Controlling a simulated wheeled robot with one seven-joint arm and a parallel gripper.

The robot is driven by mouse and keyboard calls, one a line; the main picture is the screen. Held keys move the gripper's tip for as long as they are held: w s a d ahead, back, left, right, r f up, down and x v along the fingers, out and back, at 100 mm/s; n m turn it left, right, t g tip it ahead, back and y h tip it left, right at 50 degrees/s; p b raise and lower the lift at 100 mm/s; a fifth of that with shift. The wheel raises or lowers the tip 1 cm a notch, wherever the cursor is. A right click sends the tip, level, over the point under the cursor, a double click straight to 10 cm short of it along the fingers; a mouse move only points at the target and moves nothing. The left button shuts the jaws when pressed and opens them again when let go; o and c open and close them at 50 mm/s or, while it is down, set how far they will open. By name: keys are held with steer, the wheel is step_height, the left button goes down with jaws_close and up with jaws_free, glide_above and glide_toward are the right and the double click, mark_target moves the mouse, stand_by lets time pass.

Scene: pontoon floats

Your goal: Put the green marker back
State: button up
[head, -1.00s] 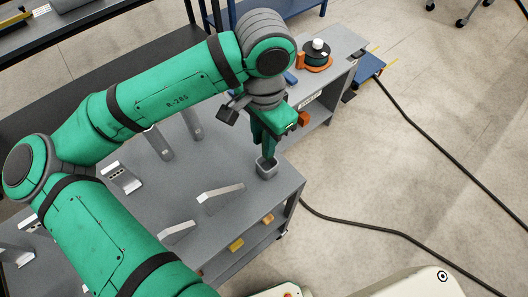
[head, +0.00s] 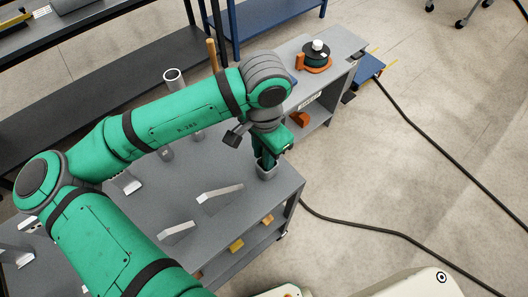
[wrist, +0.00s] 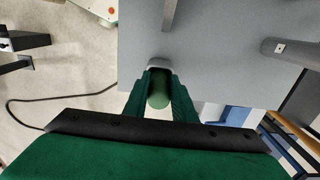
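My gripper (head: 265,160) points down over a small grey cup (head: 266,174) near the right corner of the grey bench. In the wrist view my gripper (wrist: 160,80) has its two green fingers on either side of the green marker (wrist: 159,92), seemingly touching it. The marker is seen nearly end-on. The grey cup (wrist: 157,62) shows just beyond the fingertips. The marker's lower end is hidden, so I cannot tell how deep it sits in the cup. In the head view the fingers hide the marker.
Angled metal brackets (head: 219,193) stand on the grey bench (head: 225,225) left of the cup. A grey tube (head: 172,76) rises behind my arm. An orange holder with a dark spool (head: 317,57) stands at the back right. A black cable (head: 380,232) crosses the floor.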

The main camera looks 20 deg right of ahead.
steer(key=o, duration=0.4)
steer(key=shift+c, duration=0.2)
steer(key=shift+r, duration=0.1)
step_height(320, 180, up, 12)
steer(key=shift+r, duration=0.15)
steer(key=shift+w, duration=0.1)
stand_by(0.4)
